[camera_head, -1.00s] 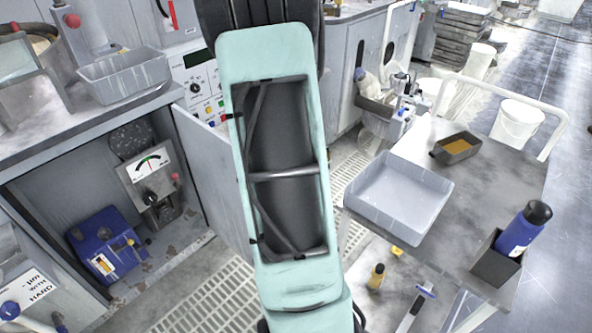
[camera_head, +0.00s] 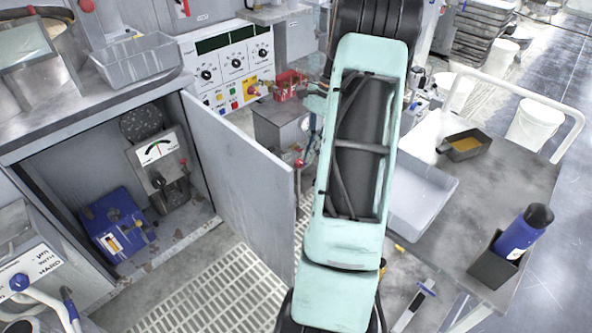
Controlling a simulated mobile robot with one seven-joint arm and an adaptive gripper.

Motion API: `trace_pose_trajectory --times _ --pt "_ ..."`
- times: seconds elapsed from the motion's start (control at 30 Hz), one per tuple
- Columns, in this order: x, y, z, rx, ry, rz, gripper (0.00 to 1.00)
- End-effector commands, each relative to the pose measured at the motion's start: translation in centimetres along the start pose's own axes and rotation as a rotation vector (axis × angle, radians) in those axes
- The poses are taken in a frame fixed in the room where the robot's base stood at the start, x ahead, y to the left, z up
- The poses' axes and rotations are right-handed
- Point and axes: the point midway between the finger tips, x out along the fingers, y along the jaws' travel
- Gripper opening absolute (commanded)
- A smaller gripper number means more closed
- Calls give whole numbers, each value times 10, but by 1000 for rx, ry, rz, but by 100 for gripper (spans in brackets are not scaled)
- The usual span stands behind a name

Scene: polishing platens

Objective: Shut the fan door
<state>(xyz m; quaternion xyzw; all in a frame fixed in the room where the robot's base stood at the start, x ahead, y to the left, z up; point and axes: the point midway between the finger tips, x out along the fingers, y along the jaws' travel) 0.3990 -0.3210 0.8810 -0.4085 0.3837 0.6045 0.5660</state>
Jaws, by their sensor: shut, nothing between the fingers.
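The fan door (camera_head: 245,190) is a flat grey panel standing open, swung out from the right side of a low cabinet bay. The dark round fan (camera_head: 141,122) sits at the back of the open bay, above a gauge box (camera_head: 160,155). My pale green arm stands to the right of the door and covers much of the middle right of the view. My gripper is hidden behind the arm, so its distance from the door cannot be told. The door's free edge shows just left of the arm.
A blue box (camera_head: 115,228) lies in the bay. A grey tray (camera_head: 138,62) sits on the counter above. Right of my arm, a cart (camera_head: 500,195) carries a tray, a small bin and a blue bottle (camera_head: 524,232). Grated floor (camera_head: 215,290) lies before the door.

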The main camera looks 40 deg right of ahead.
Motion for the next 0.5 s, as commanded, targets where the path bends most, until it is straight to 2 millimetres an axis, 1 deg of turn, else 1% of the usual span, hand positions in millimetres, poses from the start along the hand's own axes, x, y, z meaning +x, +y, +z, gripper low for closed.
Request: trace_pose_trajectory --times 0.03,0.13,0.2,0.3,0.4,0.5 --pt "13 1 0 0 -4 1 0" --pt "33 0 0 0 -3 1 0" --pt "34 0 12 -3 0 -1 0" --pt "38 0 24 -2 0 -1 0" --pt "42 0 32 -2 0 -1 0" --pt "43 0 36 -1 1 -2 0"
